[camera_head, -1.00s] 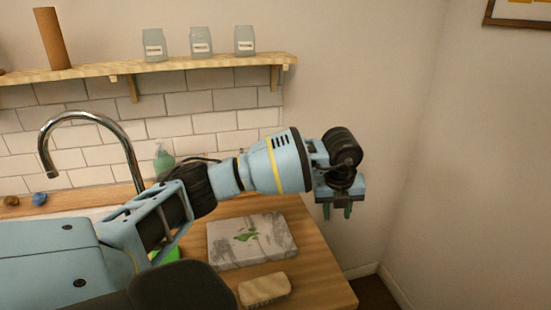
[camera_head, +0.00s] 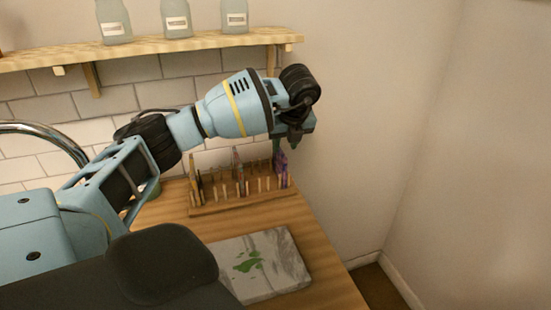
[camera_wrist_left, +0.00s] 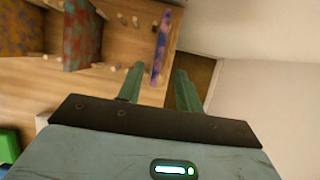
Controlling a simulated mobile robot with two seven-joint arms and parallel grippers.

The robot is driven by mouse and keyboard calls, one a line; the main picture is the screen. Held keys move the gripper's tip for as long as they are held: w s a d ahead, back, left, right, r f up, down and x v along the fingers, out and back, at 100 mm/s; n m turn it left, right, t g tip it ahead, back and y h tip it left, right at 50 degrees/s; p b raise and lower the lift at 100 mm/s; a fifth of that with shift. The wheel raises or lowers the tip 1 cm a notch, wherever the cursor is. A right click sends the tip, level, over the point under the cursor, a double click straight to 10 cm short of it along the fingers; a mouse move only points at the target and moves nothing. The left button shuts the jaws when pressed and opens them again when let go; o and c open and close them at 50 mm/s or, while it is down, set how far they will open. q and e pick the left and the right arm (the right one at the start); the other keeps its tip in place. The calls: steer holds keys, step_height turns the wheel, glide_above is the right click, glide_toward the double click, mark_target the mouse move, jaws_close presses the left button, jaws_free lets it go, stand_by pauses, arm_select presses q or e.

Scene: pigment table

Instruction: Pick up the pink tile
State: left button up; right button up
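The pink tile (camera_head: 281,161), mottled pink and purple, stands upright at the right end of a wooden rack (camera_head: 240,204). In the left wrist view the tile (camera_wrist_left: 161,45) is seen edge-on as a thin strip beyond and between the fingertips. My left gripper (camera_head: 285,145) is above the tile, pointing down. Its two green fingers (camera_wrist_left: 159,78) are spread apart in the wrist view, with nothing held between them. Contact between fingers and tile cannot be made out. My right gripper is not in view.
Other mottled tiles stand in the rack, one red and teal (camera_wrist_left: 82,35). A marble slab (camera_head: 285,262) with green smears lies in front on the wooden table. A shelf (camera_head: 190,48) with jars hangs behind. The wall closes off the right side.

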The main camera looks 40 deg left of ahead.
mark_target(281, 151)
arm_select(q)
steer(key=shift+a+r, duration=0.2)
steer(key=shift+a, duration=0.15)
steer(key=shift+x, duration=3.9)
jaws_close()
